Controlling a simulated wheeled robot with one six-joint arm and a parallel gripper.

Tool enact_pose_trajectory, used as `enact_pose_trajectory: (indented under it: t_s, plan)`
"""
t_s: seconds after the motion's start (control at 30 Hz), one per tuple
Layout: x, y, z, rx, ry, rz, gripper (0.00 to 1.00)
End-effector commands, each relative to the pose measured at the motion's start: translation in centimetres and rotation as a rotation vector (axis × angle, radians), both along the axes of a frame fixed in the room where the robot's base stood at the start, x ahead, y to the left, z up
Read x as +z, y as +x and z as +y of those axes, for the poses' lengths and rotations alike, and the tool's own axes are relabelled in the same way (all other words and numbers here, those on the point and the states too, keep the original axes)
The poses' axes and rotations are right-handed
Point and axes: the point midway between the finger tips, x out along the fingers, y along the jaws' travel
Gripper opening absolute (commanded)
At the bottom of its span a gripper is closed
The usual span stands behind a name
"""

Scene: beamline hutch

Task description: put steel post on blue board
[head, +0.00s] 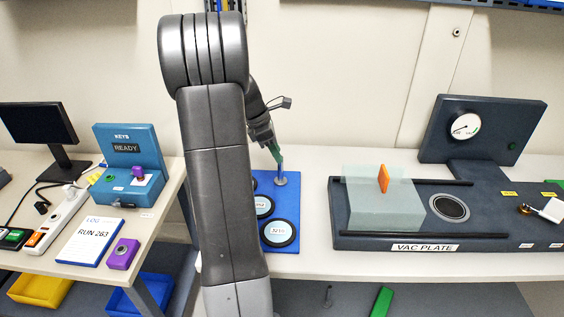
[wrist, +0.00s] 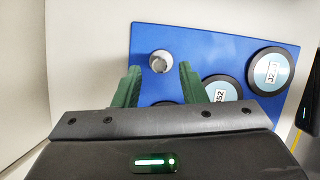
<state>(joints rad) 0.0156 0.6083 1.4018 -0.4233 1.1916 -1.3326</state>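The steel post (wrist: 160,62) stands on the blue board (wrist: 190,45), near its far left corner in the wrist view. In the head view the post (head: 281,180) is small and shows near the board's (head: 275,208) back edge, partly hidden by my gripper. My gripper (wrist: 158,74) is open, with its two green fingers apart on either side of the post's near side. They do not appear to touch it. In the head view my gripper (head: 277,156) is right above the post. My arm hides the board's left part.
Dark round discs with pale labels (head: 278,233) lie on the board. To the right is the vac plate (head: 360,242) with a clear block (head: 372,208) and an orange piece (head: 383,178). A key box (head: 130,165) and purple block (head: 122,254) stand on the left table.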

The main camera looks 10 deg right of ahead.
Motion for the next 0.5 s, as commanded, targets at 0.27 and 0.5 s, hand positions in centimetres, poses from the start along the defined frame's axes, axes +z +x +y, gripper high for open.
enact_pose_trajectory:
  t_s: [0.27,0.5]
  plan:
    - [4.1,0.2,1.7,0.0,-0.001,-0.001,0.38]
    - [4.8,0.2,2.0,-0.001,0.0,0.001,0.38]
